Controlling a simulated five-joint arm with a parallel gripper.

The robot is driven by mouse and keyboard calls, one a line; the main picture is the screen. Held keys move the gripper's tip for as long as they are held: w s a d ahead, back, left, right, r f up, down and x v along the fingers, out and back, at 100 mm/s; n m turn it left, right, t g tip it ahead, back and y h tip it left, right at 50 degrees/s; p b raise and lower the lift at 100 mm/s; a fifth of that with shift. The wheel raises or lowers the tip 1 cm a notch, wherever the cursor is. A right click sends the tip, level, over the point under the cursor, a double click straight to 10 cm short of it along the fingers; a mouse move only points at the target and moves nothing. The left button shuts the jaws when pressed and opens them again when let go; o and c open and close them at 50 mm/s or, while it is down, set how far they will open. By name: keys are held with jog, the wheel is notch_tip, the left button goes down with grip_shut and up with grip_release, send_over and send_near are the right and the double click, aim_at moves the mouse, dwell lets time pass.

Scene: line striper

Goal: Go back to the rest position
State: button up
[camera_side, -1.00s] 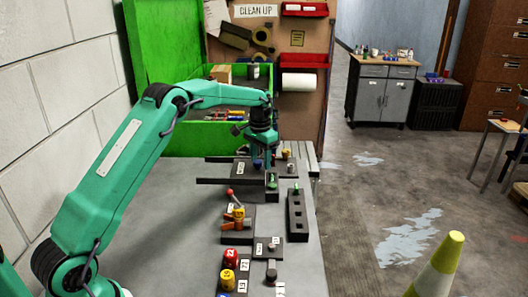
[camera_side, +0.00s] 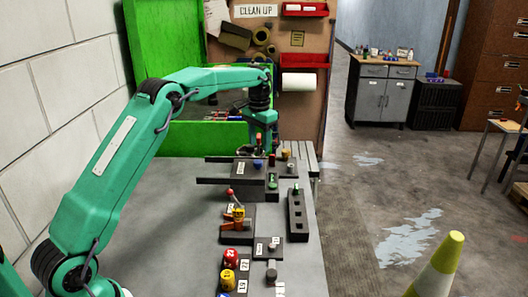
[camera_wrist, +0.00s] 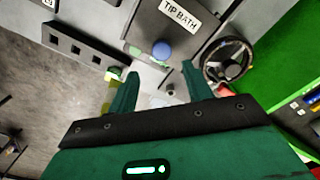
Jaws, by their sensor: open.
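My gripper (camera_side: 264,148) hangs in the air over the far end of the grey bench, pointing down, beneath my raised forearm. In the wrist view its two green fingers (camera_wrist: 157,78) stand apart, with nothing held between them. A blue ball-shaped knob (camera_wrist: 162,50) on a dark block labelled "TIP BATH" (camera_wrist: 180,14) shows beyond and between the fingertips, apart from them. No marker for the rest position is seen.
A black block with square holes (camera_side: 297,222) stands on the bench, and shows in the wrist view too (camera_wrist: 80,48). A black handwheel (camera_wrist: 228,62) is right of the fingers. Red (camera_side: 230,254) and yellow (camera_side: 228,277) knobs are nearer. A green cabinet (camera_side: 160,50) stands behind.

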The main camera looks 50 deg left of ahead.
jog(key=shift+r, duration=0.7)
jog(key=shift+s+d+r, duration=0.15)
jog(key=s+d+r+t, duration=0.3)
jog(key=s+d+r, duration=0.5)
jog(key=s+r, duration=0.5)
jog(key=s+d+f+t, duration=0.1)
jog(key=s+d+f, duration=0.1)
jog(key=s, duration=0.5)
jog(key=s+d+f, duration=0.2)
jog(key=s, duration=0.6)
jog(key=s+d+f+t, duration=0.1)
jog(key=s+d+f, duration=0.1)
jog(key=s, duration=0.6)
jog(key=shift+d+f+t, duration=0.25)
jog(key=shift+f+t, duration=0.05)
jog(key=shift+f, duration=0.15)
